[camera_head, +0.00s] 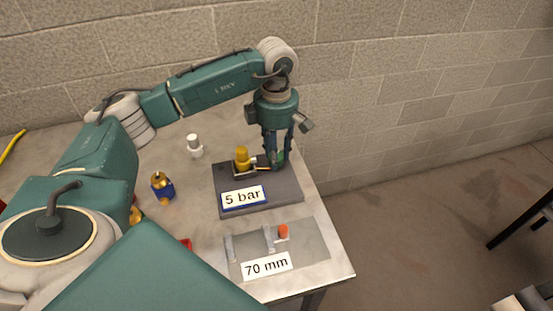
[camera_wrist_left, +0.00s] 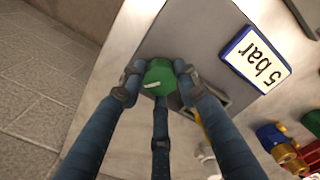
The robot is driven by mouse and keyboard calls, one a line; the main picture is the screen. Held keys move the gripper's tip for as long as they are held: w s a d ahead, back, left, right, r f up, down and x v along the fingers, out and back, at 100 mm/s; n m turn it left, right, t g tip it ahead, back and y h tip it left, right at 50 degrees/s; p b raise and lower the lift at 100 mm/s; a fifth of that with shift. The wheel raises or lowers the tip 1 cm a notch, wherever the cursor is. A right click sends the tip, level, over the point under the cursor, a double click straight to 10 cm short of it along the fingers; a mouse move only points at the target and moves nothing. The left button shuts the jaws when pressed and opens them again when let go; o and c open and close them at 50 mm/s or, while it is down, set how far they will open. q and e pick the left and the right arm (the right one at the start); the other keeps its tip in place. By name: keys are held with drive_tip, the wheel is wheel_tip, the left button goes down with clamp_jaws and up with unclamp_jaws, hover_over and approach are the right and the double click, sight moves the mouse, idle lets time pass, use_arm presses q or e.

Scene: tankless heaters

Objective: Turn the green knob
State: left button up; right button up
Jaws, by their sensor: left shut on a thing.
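The green knob (camera_wrist_left: 160,77) sits on the dark grey block in the left wrist view, with a pale mark on its top. In the head view only a bit of the knob (camera_head: 281,156) shows between my fingers. My left gripper (camera_wrist_left: 158,80) points down from above and is shut on the knob, its fingers around the sides. It also shows in the head view (camera_head: 278,158). The dark block (camera_head: 285,189) carries a yellow part (camera_head: 242,158) beside the knob and a "5 bar" sign (camera_head: 243,198). My right gripper is not in view.
A grey plate with a "70 mm" sign (camera_head: 266,265) and an orange piece (camera_head: 283,231) lies nearer on the table. A blue and brass fitting (camera_head: 162,186) and a white piece (camera_head: 194,146) stand to the left. The table's right edge is close to the block.

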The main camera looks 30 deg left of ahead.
use_arm(q)
drive_tip(key=shift+a+m+b, duration=0.1)
drive_tip(key=shift+m+b, duration=1)
drive_tip(key=shift+m, duration=1)
drive_tip(key=shift+r, duration=0.1)
drive_tip(key=o, duration=1.2)
drive_tip(key=shift+c, duration=0.2)
drive_tip(key=shift+r, duration=0.2)
wheel_tip(320, 180, up, 12)
drive_tip(key=shift+f, duration=0.2)
drive_tip(key=shift+s+f, duration=0.1)
drive_tip(key=shift+f, duration=0.05)
